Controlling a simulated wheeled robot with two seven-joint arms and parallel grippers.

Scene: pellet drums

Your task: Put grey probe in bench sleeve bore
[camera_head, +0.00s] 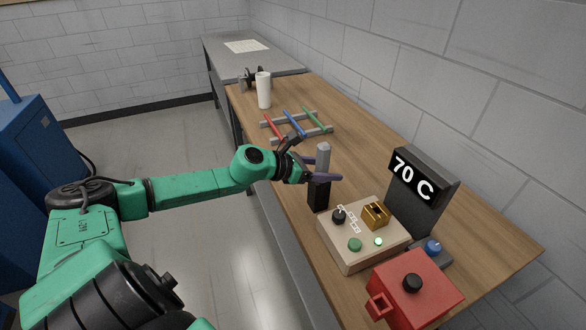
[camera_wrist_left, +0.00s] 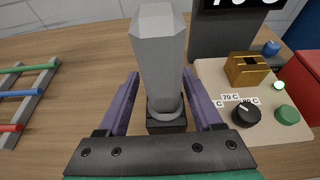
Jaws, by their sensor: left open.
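The grey probe (camera_head: 323,157) stands upright, its lower end at a black block (camera_head: 318,194) on the bench. In the left wrist view the probe (camera_wrist_left: 159,55) widens toward its faceted top and has a collar just above the black block (camera_wrist_left: 166,126). How deep it sits is hidden. My left gripper (camera_head: 328,169) is open, with one purple finger on each side of the probe; in the left wrist view a gap shows beside the fingers. A brass block (camera_head: 376,215) with a dark opening sits on a beige panel (camera_head: 345,248). My right gripper is not in view.
A dark display (camera_head: 421,190) reading 70 C stands behind the panel. A red box (camera_head: 415,290) is at the near right. A rack holds red, blue and green rods (camera_head: 294,122); a white cylinder (camera_head: 263,90) stands beyond. Bench right of the rack is clear.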

